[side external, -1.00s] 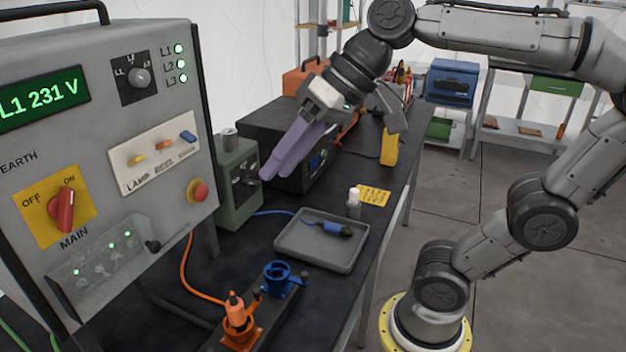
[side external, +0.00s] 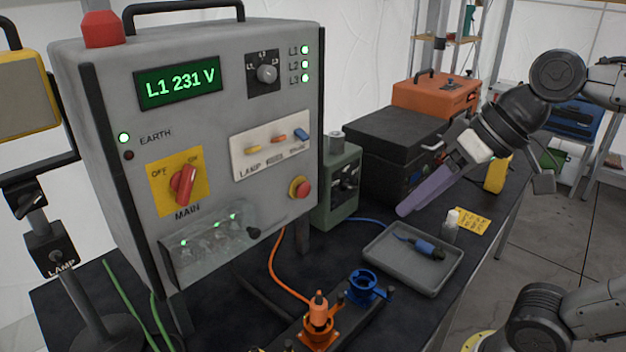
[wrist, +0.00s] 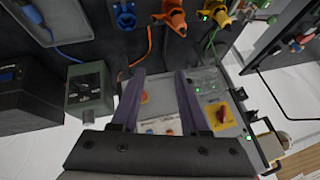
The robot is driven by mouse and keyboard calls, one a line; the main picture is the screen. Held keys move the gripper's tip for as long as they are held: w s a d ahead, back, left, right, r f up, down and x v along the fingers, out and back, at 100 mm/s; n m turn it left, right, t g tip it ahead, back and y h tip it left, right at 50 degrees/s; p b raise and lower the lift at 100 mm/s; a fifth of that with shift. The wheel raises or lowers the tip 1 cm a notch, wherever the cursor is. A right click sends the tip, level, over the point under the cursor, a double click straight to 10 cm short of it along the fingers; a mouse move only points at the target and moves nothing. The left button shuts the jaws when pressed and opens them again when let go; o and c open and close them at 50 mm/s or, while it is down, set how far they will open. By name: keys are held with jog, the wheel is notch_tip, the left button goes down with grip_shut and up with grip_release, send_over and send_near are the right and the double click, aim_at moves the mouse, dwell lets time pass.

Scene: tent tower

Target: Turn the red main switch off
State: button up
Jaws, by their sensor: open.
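The red main switch (side external: 183,185) is a knob on a yellow plate (side external: 160,200) on the grey panel's front, with OFF at left and ON at right. Its handle tilts up toward ON. It also shows in the wrist view (wrist: 221,116), right of my fingers. My gripper (side external: 402,212) has purple fingers, empty and apart, beside the black case and well to the right of the switch in the side view. The wrist view shows the gap between the fingertips (wrist: 158,77).
The panel's display (side external: 179,86) reads L1 231 V and its L1–L3 lamps are lit. A grey tray (side external: 385,265) stands in front.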

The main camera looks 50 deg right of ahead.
notch_tip(320, 180, up, 13)
jog(key=g+y, duration=0.2)
send_over(192, 179)
jog(key=s+d, duration=0.5)
jog(key=x, duration=1.3)
jog(key=shift+w+a+f, duration=0.1)
jog(key=shift+w+f, duration=0.1)
jog(key=shift+w, duration=0.3)
jog(key=shift+c, duration=0.3)
grip_shut()
